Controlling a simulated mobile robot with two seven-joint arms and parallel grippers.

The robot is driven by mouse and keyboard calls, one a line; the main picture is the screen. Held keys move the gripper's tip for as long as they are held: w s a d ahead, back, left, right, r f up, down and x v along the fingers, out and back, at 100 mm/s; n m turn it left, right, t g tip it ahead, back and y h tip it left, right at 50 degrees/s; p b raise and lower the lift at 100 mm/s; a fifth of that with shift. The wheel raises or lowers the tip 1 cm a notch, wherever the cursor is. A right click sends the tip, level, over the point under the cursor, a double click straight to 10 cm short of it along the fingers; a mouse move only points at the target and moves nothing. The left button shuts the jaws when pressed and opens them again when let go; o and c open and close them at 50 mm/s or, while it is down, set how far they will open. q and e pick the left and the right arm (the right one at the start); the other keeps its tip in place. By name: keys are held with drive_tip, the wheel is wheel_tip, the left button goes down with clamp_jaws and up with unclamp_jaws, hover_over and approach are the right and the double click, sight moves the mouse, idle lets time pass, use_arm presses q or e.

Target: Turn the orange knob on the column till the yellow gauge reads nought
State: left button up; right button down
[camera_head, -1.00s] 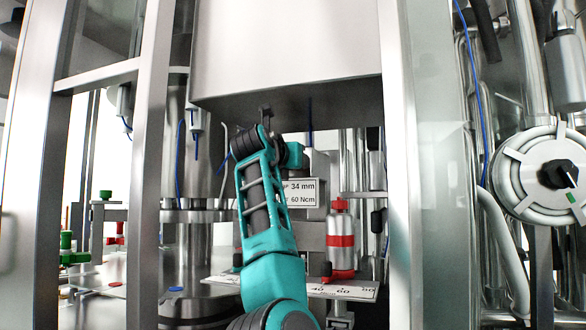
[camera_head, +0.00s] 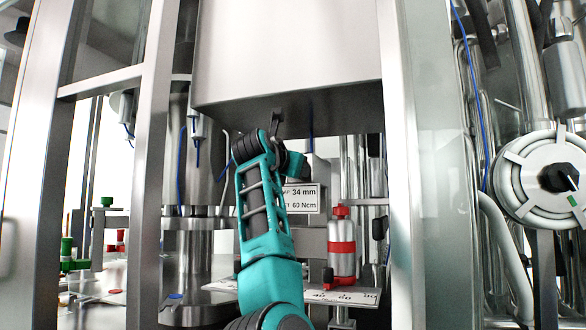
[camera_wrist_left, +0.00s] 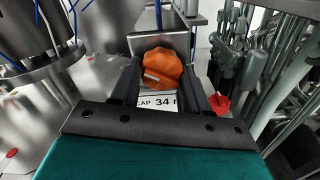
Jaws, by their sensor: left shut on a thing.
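The orange knob (camera_wrist_left: 161,68) sits between the two dark fingers of my left gripper (camera_wrist_left: 163,78) in the left wrist view, and the gripper is shut on it. A light mark shows on the knob's face. A white label reading "CAP 34" (camera_wrist_left: 160,102) lies just below the knob. In the head view my teal arm rises in the middle and hides the knob; the left gripper cannot be made out there. The yellow gauge cannot be made out in either view. My right gripper is not in view.
In the head view a red-and-silver bottle-shaped part (camera_head: 341,262) stands right of my arm, above a white scale plate (camera_head: 365,296). A large steel housing (camera_head: 290,50) hangs above. Steel frame posts (camera_head: 146,180) stand left, and another (camera_head: 402,180) stands right.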

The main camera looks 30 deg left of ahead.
use_arm(q)
drive_tip(key=o, duration=0.8)
drive_tip(key=shift+s, duration=0.1)
drive_tip(key=b+v, duration=0.2)
drive_tip(key=v, duration=1)
drive_tip(key=shift+s+d+b, duration=0.15)
drive_tip(key=shift+s+b, duration=0.15)
drive_tip(key=shift+s, duration=0.05)
